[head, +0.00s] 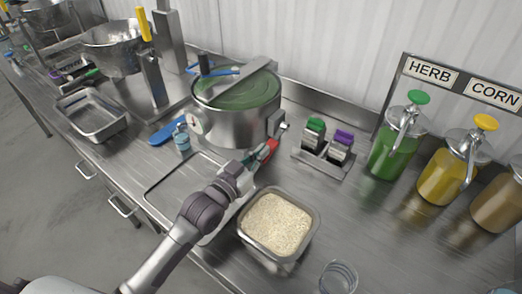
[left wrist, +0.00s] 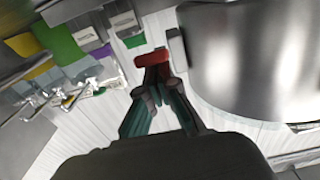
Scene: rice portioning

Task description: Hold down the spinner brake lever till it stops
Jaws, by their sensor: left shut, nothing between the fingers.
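The spinner (head: 232,128) is a large round steel pot with green contents under a metal crossbar, standing on the counter. Its brake lever, with a red end (head: 268,151), sticks out low on the pot's right side. My left gripper (head: 256,157) is shut and empty, its fingertips right at the red lever. In the left wrist view the red lever end (left wrist: 151,58) lies across the closed fingertips (left wrist: 156,76), seemingly touching them; how firmly they press cannot be told. The pot's curved wall (left wrist: 255,60) fills the right there. My right gripper is not in view.
A square pan of rice (head: 245,235) stands below the spinner. A rack with green and purple-topped holders (head: 322,168) and pump jars (head: 395,150) stand to the right.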

